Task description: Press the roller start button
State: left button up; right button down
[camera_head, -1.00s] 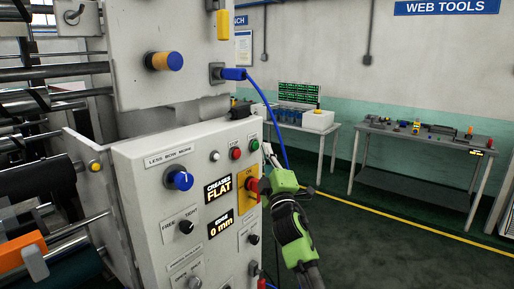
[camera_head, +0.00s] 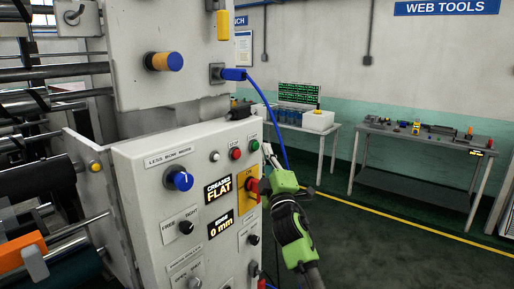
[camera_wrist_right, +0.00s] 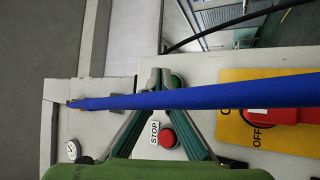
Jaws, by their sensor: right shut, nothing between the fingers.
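The green button (camera_head: 254,145) sits at the top right of the grey control panel (camera_head: 140,160), right of the red button (camera_head: 235,153). My right gripper (camera_head: 267,149) is shut and empty, with its tips close beside the green button. In the right wrist view the closed fingertips (camera_wrist_right: 160,77) lie next to the green button (camera_wrist_right: 176,82), which they partly cover. I cannot tell whether they touch it. The red button (camera_wrist_right: 167,138) there has a STOP label beside it. My left gripper is not in view.
A blue cable (camera_head: 271,118) hangs from the upper box and crosses in front of the fingers in the right wrist view (camera_wrist_right: 210,97). A red switch on a yellow plate (camera_head: 243,199) sits below the buttons. Two tables stand behind, with open floor before them.

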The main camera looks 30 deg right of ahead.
jog(key=shift+w, duration=0.1)
jog(key=shift+w+a, duration=0.2)
jog(key=shift+w, duration=0.15)
jog(key=shift+w+a+b, duration=0.2)
jog(key=shift+w+b, duration=0.25)
jog(key=shift+b, duration=0.15)
dwell(0.5)
jog(key=shift+s, duration=0.1)
jog(key=shift+s+d+p, duration=0.35)
jog(key=shift+s+p, duration=0.15)
jog(key=shift+s, duration=0.3)
jog(key=s, duration=0.1)
jog(key=s+d+p, duration=0.1)
jog(key=s, duration=0.1)
jog(key=s+d+p, duration=0.1)
jog(key=shift+s, duration=0.3)
